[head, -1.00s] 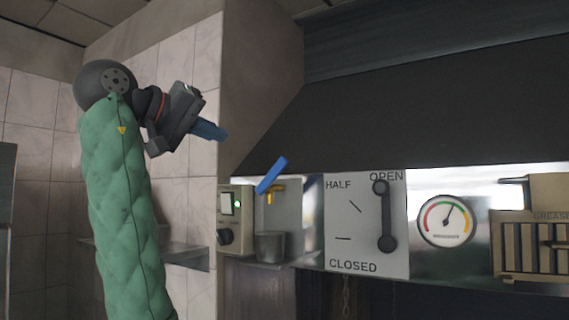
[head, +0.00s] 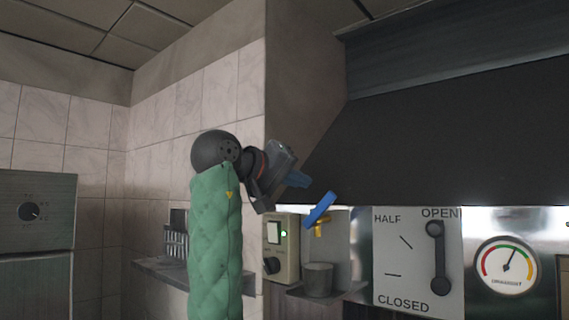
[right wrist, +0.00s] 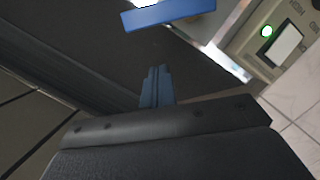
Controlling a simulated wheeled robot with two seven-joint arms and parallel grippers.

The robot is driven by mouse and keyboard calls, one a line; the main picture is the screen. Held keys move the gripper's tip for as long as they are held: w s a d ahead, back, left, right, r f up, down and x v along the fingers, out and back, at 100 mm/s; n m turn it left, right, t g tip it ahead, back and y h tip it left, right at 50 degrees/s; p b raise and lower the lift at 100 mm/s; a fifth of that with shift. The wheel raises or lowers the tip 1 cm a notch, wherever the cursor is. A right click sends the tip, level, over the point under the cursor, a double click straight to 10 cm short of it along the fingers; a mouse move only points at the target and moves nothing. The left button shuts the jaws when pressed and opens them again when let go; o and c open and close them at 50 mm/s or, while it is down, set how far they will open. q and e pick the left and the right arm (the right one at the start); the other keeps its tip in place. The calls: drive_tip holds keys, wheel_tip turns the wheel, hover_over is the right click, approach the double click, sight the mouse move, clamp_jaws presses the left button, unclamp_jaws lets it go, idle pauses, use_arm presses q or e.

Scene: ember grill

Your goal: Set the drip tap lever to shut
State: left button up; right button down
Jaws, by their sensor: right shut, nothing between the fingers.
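The drip tap has a blue lever (head: 320,209) on a yellow brass body (head: 321,228) below the hood. The lever is tilted, its upper end to the right. A grey cup (head: 318,279) stands below the tap. My right gripper (head: 303,181) is up and to the left of the lever, apart from it, with its blue fingers shut and empty. In the right wrist view the shut fingers (right wrist: 157,86) point toward the blue lever (right wrist: 168,14), with a gap between. My left gripper is not in view.
A control box (head: 281,248) with a green light and black knob is left of the tap. A damper plate (head: 418,262) marked OPEN, HALF and CLOSED and a gauge (head: 507,265) are to the right. The dark hood (head: 450,130) slopes above.

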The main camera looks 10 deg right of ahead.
sight(320, 211)
drive_tip(key=s+f+p, duration=0.1)
drive_tip(key=s+d+f+p, duration=0.1)
drive_tip(key=shift+d+f, duration=0.3)
drive_tip(key=shift+f, duration=0.05)
idle(0.4)
